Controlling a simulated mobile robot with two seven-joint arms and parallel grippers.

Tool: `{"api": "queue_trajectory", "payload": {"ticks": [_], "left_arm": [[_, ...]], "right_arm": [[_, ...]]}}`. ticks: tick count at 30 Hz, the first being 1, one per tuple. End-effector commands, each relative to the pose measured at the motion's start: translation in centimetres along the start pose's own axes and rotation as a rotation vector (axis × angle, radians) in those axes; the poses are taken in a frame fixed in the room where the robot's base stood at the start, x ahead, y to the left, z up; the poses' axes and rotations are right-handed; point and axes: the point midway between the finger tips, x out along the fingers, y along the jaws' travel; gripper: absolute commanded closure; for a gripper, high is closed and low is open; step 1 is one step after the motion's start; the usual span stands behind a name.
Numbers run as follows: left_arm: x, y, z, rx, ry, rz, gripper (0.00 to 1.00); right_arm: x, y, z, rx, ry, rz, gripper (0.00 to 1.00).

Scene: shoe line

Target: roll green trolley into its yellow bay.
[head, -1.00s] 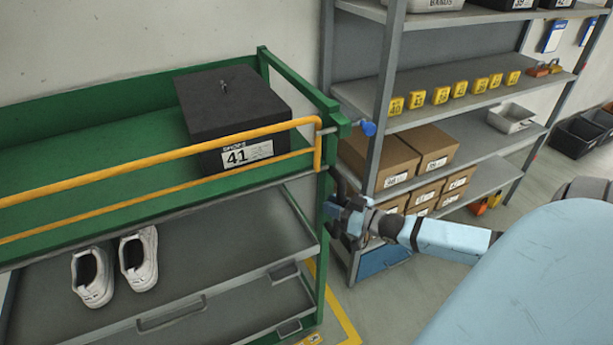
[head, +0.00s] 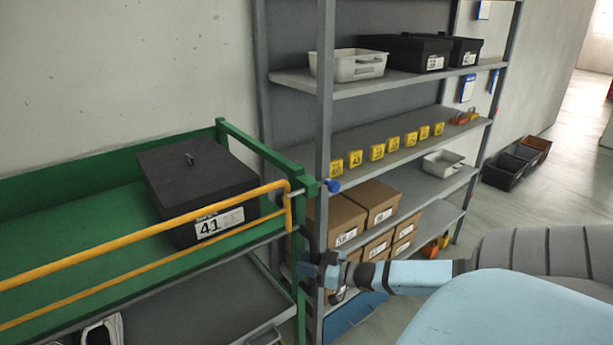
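The green trolley (head: 85,228) fills the lower left of the head view, with a yellow rail along its near side. A black box labelled 41 (head: 196,177) sits on its top deck. Part of a pair of white shoes (head: 103,332) shows on the grey shelf below. My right gripper (head: 314,268) is at the trolley's right corner post, below the blue knob (head: 333,186). Its fingers are dark and small against the post, so I cannot tell whether they are closed on it. My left gripper is out of view. The yellow bay marking is out of view.
A grey shelf rack (head: 325,110) stands right behind the trolley's right end, with brown boxes (head: 335,221), yellow number tags (head: 377,152) and a white bin (head: 345,64). Dark crates (head: 507,171) stand on the floor at right. Open floor lies beyond them.

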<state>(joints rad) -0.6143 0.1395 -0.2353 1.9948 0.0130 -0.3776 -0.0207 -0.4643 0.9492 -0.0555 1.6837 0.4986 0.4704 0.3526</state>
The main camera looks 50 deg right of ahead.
Motion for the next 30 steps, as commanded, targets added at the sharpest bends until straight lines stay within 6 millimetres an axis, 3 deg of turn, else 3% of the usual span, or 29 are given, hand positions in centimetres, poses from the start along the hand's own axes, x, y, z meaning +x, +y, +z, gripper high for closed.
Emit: {"api": "queue_trajectory", "payload": {"ticks": [14,30], "left_arm": [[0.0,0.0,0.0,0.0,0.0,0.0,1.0],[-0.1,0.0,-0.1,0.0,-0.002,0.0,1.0]], "right_arm": [[-0.8,0.0,0.1,0.0,-0.002,0.0,0.52],[-10.1,0.0,0.1,0.0,-0.004,0.001,0.52]]}}
